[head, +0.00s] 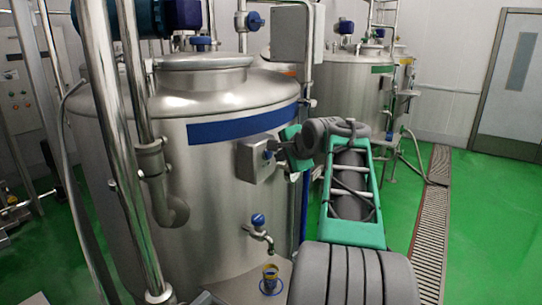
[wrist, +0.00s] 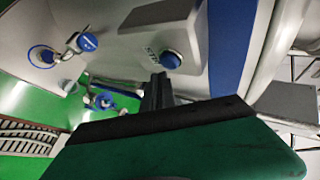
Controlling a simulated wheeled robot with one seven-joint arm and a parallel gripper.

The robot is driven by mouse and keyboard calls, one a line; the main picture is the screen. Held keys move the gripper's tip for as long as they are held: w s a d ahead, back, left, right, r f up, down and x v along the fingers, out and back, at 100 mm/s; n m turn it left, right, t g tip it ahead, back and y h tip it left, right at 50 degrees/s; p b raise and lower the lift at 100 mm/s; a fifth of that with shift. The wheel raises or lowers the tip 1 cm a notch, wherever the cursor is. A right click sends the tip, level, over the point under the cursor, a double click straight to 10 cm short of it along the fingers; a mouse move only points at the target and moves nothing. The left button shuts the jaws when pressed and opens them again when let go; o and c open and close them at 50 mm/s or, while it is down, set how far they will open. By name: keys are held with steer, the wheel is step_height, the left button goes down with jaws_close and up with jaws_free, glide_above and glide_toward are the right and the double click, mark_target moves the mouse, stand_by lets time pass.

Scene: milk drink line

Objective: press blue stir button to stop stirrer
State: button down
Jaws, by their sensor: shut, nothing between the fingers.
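The blue stir button (wrist: 171,59) sits on the face of a grey box (head: 257,160) on the side of the steel tank. It shows whole in the wrist view, with dark lettering beside it. In the head view the button (head: 271,146) is small, right by my fingertips. My gripper (head: 283,148) reaches in from the right toward the box. In the wrist view its dark fingers (wrist: 158,82) are shut and empty, with the tips just below the button in the picture. I cannot tell whether they touch it.
The steel tank (head: 210,105) carries a blue band (head: 235,128). Below the box, a tap with a blue handle (head: 258,220) hangs above a cup (head: 270,273). Steel pipes (head: 105,130) stand at left. A second tank (head: 345,85) stands behind. Green floor is open at right.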

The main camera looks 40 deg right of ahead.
steer(key=shift+s, duration=0.25)
steer(key=s+d, duration=0.2)
steer(key=s, duration=0.3)
steer(key=shift+s+p, duration=0.35)
steer(key=shift+p, duration=0.05)
